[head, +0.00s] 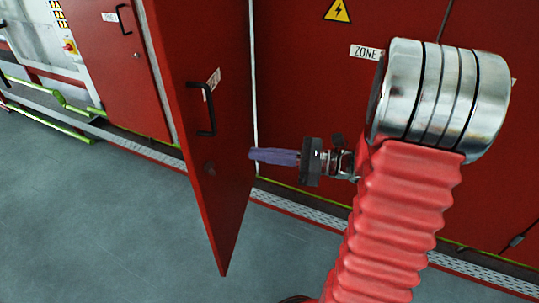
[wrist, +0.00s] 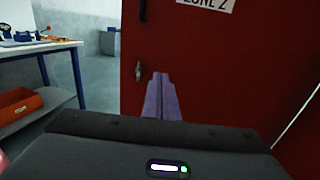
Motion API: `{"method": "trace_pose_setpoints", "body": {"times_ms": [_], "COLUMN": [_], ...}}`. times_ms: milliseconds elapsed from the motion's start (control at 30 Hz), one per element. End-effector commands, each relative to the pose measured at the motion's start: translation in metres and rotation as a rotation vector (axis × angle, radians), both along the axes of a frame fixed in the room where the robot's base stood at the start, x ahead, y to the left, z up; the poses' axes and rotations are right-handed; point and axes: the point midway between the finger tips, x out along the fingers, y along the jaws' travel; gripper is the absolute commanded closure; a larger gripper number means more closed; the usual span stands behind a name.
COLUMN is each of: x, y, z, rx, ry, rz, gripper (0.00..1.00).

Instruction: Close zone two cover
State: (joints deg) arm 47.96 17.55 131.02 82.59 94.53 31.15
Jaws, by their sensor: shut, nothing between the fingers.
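The zone two cover (head: 212,120) is a red door standing ajar in the head view, swung out from the red cabinet. It has a black handle (head: 207,110), a small latch below it and a white label. In the wrist view the door (wrist: 220,70) fills the right half, with a "ZONE 2" label at the top and a metal latch (wrist: 138,70). My gripper (head: 252,154) has purple fingers, shut and empty, pointing left with the tips close to the door's face. Whether they touch it I cannot tell. The gripper also shows in the wrist view (wrist: 161,80).
Another red door (head: 105,65) and a control panel with a red knob (head: 70,46) are at the left. A green rail (head: 55,97) runs low there. Grey floor (head: 90,210) is clear before the door. The wrist view shows a blue-legged workbench (wrist: 45,46) and an orange bin (wrist: 18,106).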

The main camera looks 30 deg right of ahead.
Motion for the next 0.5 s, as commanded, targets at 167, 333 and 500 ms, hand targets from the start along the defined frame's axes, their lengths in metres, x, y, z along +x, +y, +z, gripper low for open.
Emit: {"method": "trace_pose_setpoints", "body": {"times_ms": [167,333,500], "x": [0.014,0.028,0.041], "y": [0.019,0.035,0.052], "z": [0.000,0.000,0.000], "rx": [-0.001,-0.001,-0.001], "ry": [0.000,0.000,0.001], "rz": [0.003,0.003,0.004], "gripper": [1.00,1.00,1.00]}}
